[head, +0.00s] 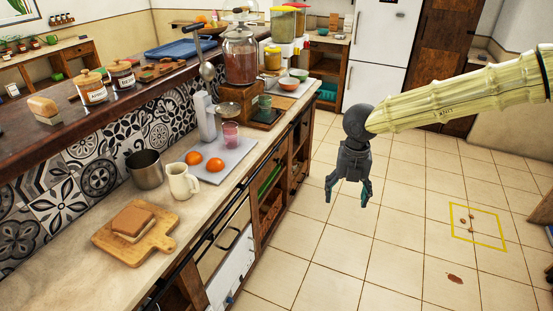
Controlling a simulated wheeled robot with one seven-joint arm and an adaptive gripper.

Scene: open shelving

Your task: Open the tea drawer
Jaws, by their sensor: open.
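No drawer in the head view is clearly marked as the tea drawer, and I cannot tell which one it is. The counter front (224,246) below the worktop has a pale panel with a dark bar handle. Further along are open wooden shelves (272,205) with green and orange-brown contents. My gripper (347,199) hangs fingers down over the tiled floor, to the right of the counter front and apart from it. Its fingers are spread and nothing is between them.
The worktop (75,262) holds a cutting board (152,245) with a sandwich, a cream jug (182,181), a metal pot (145,169) and a tray with oranges (214,165). A white fridge (381,55) stands at the back. The tiled floor (400,255) right of the counter is mostly clear.

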